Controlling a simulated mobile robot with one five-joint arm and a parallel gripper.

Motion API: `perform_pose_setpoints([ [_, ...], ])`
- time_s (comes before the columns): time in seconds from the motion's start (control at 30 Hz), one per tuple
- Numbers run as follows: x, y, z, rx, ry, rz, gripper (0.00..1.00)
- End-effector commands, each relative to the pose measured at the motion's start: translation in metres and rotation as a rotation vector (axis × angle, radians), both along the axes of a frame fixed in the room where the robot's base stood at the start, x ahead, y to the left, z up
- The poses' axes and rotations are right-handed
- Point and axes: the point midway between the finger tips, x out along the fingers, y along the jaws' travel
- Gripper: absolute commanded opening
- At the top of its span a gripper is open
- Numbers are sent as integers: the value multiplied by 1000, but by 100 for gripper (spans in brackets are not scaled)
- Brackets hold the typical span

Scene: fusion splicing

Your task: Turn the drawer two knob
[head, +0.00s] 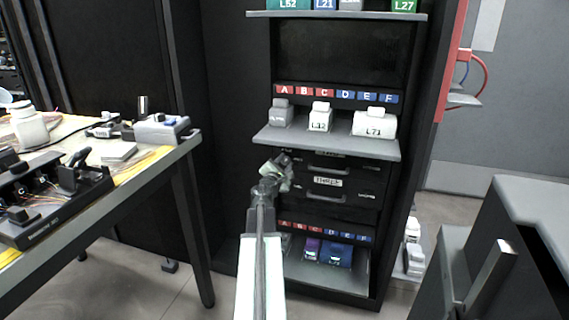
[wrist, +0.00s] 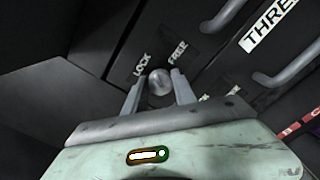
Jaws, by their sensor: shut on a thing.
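In the wrist view a round metal knob (wrist: 160,82) sits between the two fingertips of my gripper (wrist: 157,88), which is shut on it. The words LOCK and FREE are printed beside the knob, on the dark front of the drawer (wrist: 185,22) just above the one labelled THREE. I cannot tell clearly which way the knob is turned. In the head view my gripper (head: 276,170) is at the left side of the drawer stack, and it hides the knob there.
The drawer labelled THREE (head: 345,186) lies just below, with a bar handle (wrist: 287,70). A grey shelf (head: 300,142) with labelled containers juts out above the drawers. A lower shelf holds blue and purple packs (head: 335,255). A workbench (head: 160,155) stands at the left.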

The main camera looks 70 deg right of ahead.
Motion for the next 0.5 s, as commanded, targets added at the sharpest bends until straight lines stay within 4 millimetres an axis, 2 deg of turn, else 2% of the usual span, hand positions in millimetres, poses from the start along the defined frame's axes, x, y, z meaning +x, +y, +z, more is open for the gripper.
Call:
perform_pose_setpoints([
  [0.5, 0, 0, -1, 28, -488, 1, 0],
])
